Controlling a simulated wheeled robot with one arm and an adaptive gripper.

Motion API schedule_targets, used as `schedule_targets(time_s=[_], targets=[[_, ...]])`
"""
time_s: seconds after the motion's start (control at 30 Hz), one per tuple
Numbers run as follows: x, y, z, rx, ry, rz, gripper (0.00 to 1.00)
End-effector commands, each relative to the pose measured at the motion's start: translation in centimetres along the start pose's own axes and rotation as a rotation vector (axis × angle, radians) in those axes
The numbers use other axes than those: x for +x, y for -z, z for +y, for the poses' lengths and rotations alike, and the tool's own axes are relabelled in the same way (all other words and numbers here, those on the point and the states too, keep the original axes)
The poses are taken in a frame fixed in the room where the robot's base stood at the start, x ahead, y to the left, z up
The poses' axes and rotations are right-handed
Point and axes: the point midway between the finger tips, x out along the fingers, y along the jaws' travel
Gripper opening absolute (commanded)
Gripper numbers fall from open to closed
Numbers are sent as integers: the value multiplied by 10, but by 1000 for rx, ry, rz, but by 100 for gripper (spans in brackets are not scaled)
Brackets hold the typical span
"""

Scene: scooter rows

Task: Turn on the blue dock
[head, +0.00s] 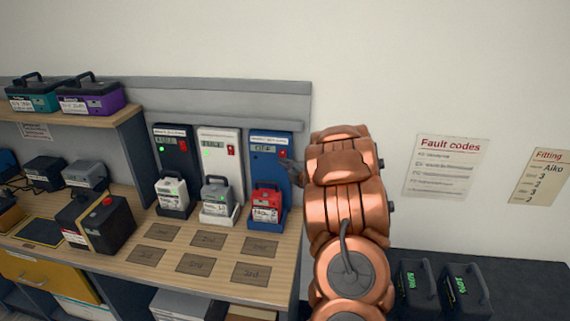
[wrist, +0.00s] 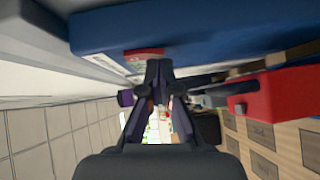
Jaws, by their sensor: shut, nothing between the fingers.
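The blue dock (head: 269,172) stands at the right end of the dock row, with a small display, a red switch (head: 283,153) and a red battery (head: 266,200) seated at its foot. I see no lit green lamp on it. My gripper (head: 289,164) is shut and empty at the dock's right side, just below the switch. In the wrist view the blue dock (wrist: 210,38) fills the top, with the red switch (wrist: 144,53) close beyond the fingertips (wrist: 158,66). Whether they touch it I cannot tell.
The black dock (head: 174,143) and white dock (head: 219,143) on the left show green lamps and hold batteries. Marked squares (head: 201,240) on the bench are bare. A black and tan battery (head: 95,225) stands further left. A wall edges the right side.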

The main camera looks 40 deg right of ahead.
Motion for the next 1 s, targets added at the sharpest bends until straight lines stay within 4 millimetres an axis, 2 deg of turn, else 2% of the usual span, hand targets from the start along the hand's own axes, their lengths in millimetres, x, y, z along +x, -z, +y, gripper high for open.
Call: schedule_targets(time_s=[0.5,0.73,1.0], targets=[[2,-4,-6,-21,-20,-2,0],[2,-3,0,-19,-20,-2,0],[-4,7,-7,-21,-18,1,0]])
